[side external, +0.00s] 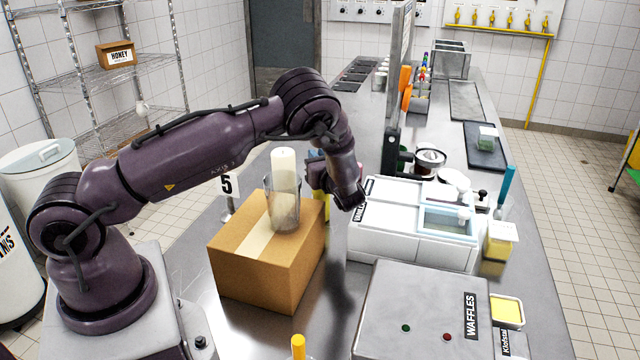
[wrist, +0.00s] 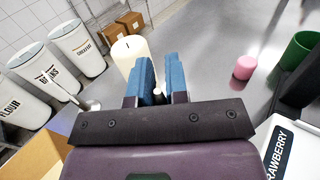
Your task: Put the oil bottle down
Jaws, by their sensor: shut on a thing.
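My gripper (side external: 318,172) is beside the right edge of a cardboard box, over the steel counter. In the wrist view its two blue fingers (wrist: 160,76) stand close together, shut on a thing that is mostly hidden. Only a small whitish tip (wrist: 157,92) shows between them. A narrow yellow piece (side external: 323,205) shows just below the gripper in the side view; it may be the oil bottle, but I cannot see its shape or whether its base touches the counter.
The cardboard box (side external: 262,272) carries a glass (side external: 285,212) with a cream candle (side external: 284,165), close to my gripper's left. White topping containers (side external: 400,245) and a WAFFLES machine (side external: 420,305) stand to the right. A yellow-topped item (side external: 298,346) is at the front. A pink cylinder (wrist: 245,67) stands on the counter.

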